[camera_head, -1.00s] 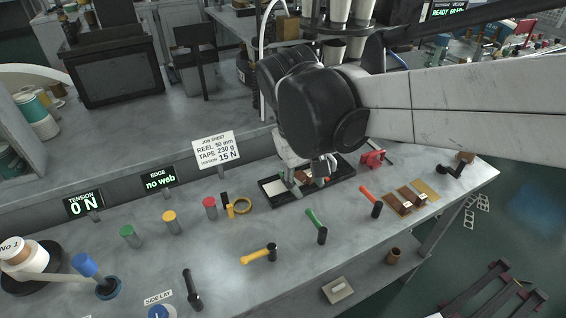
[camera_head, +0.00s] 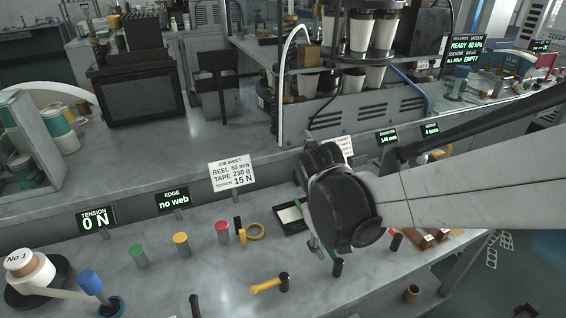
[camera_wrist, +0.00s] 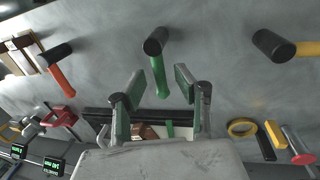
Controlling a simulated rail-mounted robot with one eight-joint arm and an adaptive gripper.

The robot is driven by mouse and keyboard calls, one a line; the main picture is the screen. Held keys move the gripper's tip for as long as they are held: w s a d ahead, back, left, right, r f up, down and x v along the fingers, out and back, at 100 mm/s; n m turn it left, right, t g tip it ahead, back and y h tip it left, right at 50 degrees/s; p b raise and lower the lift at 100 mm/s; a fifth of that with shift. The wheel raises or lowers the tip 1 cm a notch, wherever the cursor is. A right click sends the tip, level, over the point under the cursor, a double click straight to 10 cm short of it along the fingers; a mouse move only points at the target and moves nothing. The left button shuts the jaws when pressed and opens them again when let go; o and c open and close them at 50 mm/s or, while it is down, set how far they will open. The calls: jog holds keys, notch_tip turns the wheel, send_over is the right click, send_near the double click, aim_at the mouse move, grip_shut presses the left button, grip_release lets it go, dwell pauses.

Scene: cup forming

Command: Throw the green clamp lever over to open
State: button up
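The green clamp lever (camera_wrist: 159,78) shows in the wrist view as a green handle running from a black round pivot (camera_wrist: 154,42). In the head view my arm hides most of it; the pivot (camera_head: 338,267) shows just below my wrist. My gripper (camera_wrist: 157,70) is open, with a green-padded finger on either side of the handle in the wrist view. The handle's free end appears between the fingers, and I see no finger touching it. How far above or below the fingertips the handle lies, I cannot tell.
A yellow lever (camera_head: 267,286) lies to the left in the head view. An orange lever (camera_wrist: 62,78) is on the other side. A dark tray (camera_head: 291,217) lies behind, near a yellow ring (camera_head: 255,231). Green, yellow and red posts stand farther left.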

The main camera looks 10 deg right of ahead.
grip_shut()
